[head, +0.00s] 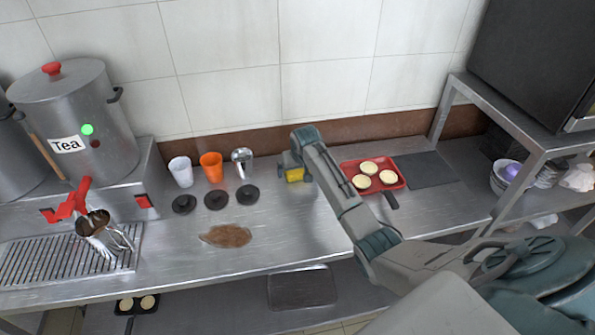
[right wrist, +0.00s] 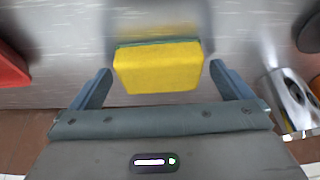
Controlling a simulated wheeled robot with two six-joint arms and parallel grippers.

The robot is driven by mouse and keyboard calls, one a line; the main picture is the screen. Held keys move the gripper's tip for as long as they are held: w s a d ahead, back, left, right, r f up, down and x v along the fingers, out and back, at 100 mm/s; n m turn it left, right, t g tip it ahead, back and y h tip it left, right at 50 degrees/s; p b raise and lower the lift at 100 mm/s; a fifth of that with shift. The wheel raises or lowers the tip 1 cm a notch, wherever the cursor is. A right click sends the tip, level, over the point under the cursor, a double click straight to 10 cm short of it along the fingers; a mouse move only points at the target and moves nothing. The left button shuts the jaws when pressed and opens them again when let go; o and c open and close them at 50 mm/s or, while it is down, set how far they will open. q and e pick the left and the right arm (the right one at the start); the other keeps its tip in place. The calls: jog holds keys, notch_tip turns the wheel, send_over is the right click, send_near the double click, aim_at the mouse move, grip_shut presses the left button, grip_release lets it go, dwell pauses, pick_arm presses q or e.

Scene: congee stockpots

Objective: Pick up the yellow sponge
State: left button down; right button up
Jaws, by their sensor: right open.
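The yellow sponge (head: 295,175) lies on the steel counter behind the brown spill, partly hidden by my right gripper in the head view. In the right wrist view the sponge (right wrist: 158,68) shows its yellow face and a thin green layer along its far edge. My right gripper (right wrist: 160,72) is open, with one finger on each side of the sponge and a visible gap at both sides. In the head view the right gripper (head: 297,164) is at the sponge. My left gripper is not in view.
A metal cup (head: 242,163), an orange cup (head: 211,167) and a white cup (head: 181,171) stand left of the sponge, with black lids (head: 216,198) in front. A red tray (head: 350,168) with pale round pieces lies to the right. A brown spill (head: 227,236) marks the counter.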

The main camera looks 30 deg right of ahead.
jog(key=c, duration=1)
jog(key=shift+r+b, duration=0.25)
jog(key=shift+b, duration=0.05)
notch_tip(320, 180, up, 2)
jog(key=shift+w+r+b, duration=0.1)
jog(key=shift+r+b, duration=0.05)
jog(key=shift+b, duration=0.55)
jog(key=s+a+b, duration=0.1)
jog(key=s+a, duration=0.1)
jog(key=s, duration=0.2)
jog(key=s+a+r+b, duration=0.1)
jog(key=s+a, duration=0.2)
jog(key=s, duration=0.2)
jog(key=s+a+r+b, duration=0.1)
jog(key=s+a, duration=0.2)
jog(key=s, duration=0.2)
jog(key=shift+b, duration=0.35)
